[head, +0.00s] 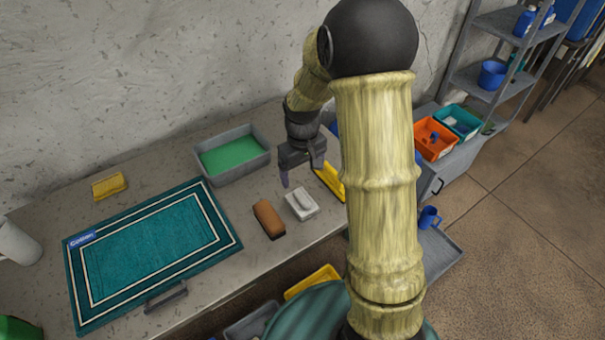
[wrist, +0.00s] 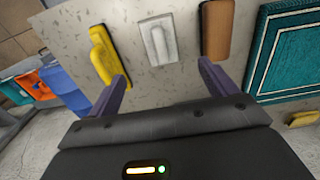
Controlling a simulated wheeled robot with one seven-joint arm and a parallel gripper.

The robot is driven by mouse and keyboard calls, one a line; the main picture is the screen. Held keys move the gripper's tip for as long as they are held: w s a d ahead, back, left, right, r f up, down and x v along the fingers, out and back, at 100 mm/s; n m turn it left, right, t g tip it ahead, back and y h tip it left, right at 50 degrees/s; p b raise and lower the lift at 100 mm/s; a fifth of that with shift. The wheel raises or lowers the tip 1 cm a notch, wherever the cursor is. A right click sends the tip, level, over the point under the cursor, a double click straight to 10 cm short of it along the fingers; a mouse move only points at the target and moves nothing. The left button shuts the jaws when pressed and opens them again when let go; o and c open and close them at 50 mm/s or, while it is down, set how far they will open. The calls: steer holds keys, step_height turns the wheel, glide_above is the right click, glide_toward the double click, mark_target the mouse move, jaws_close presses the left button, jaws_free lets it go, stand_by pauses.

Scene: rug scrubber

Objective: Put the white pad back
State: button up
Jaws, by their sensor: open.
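The white pad (head: 302,207) is a pale block with a raised grip on top. It lies flat on the grey table near its right front edge. In the wrist view the white pad (wrist: 158,40) lies between a yellow-handled pad (wrist: 103,52) and a brown block (wrist: 217,28). My gripper (head: 302,174) hangs above the table just behind the white pad, apart from it. In the wrist view my gripper (wrist: 163,70) has its two fingers spread wide with nothing between them.
A teal rug (head: 150,250) covers the table's left part. A grey bin (head: 262,158) with green contents stands at the back. A yellow sponge (head: 109,185) lies behind the rug. Orange (head: 433,138) and teal bins (head: 460,121) stand off to the right.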

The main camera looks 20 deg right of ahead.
stand_by(0.4)
steer(key=s+r+m+t, duration=0.1)
steer(key=s+r, duration=0.2)
steer(key=s, duration=0.4)
steer(key=s+r+m+t, duration=0.1)
steer(key=s+r+m, duration=0.1)
steer(key=s, duration=0.5)
steer(key=shift+r+m+t, duration=0.3)
steer(key=shift+r, duration=0.25)
